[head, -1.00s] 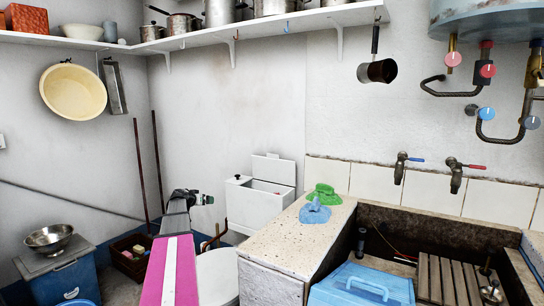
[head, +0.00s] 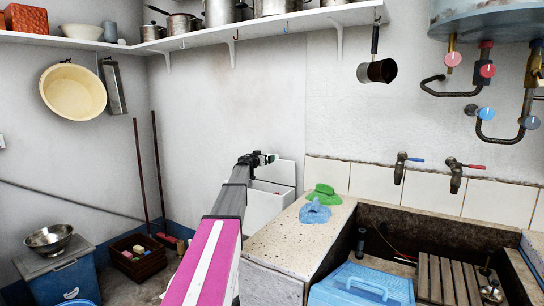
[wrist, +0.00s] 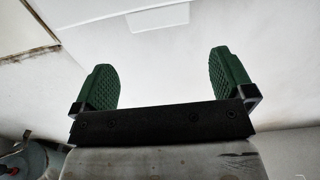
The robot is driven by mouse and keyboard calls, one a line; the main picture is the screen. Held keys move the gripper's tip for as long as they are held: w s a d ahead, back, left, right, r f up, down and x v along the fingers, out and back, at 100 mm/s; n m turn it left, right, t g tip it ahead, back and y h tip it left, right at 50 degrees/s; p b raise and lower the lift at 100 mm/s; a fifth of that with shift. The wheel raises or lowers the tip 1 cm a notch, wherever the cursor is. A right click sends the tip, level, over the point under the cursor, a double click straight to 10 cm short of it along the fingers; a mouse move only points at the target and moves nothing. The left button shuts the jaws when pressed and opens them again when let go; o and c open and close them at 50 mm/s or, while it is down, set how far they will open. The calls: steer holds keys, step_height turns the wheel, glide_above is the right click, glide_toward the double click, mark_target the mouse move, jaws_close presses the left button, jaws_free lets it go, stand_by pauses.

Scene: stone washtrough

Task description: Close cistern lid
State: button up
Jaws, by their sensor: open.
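The white cistern (head: 262,206) stands against the back wall, left of the stone counter. Its lid (head: 286,173) is raised, standing up at the cistern's back. My gripper (head: 268,158) is at the lid's upper left part in the head view and covers some of it, along with the cistern's left side. In the wrist view my gripper (wrist: 162,68) is open, its two green pads wide apart with nothing between them. A broad white surface fills the view beyond the pads; whether they touch it I cannot tell.
The stone counter (head: 268,240) with a green cloth (head: 322,193) and a blue cloth (head: 314,212) is right of my arm. A shelf with pots (head: 250,28) runs above. A crate (head: 138,262) stands on the floor to the left.

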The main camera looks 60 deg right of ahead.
steer(key=d, duration=0.9)
steer(key=shift+w+d, duration=0.1)
steer(key=c, duration=1.1)
